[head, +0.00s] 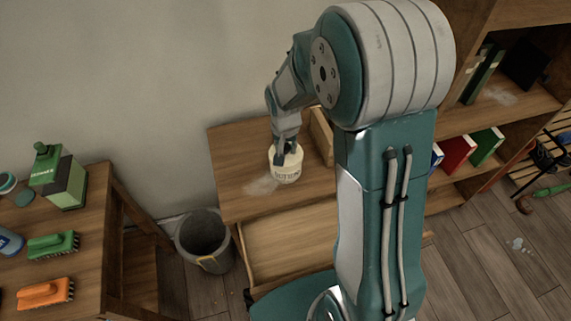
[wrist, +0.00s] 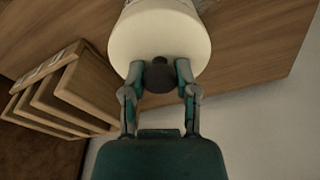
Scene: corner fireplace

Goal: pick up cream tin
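The cream tin (head: 286,166) is a round, cream-coloured tin with dark lettering, over the wooden desk top in the head view. In the wrist view the tin (wrist: 158,38) fills the top middle, with a dark knob (wrist: 160,75) on its lid. My gripper (wrist: 160,72) has one finger on each side of this knob, and both seem to touch it. In the head view my gripper (head: 285,148) comes down onto the tin from above. I cannot tell whether the tin rests on the desk or hangs just above it.
The desk (head: 235,150) has an open drawer (head: 290,240) at its front. A grey bin (head: 204,240) stands to its left. A table at left holds a green canister (head: 65,180), a green brush (head: 52,245) and an orange brush (head: 45,292). A bookshelf (head: 510,105) stands at right.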

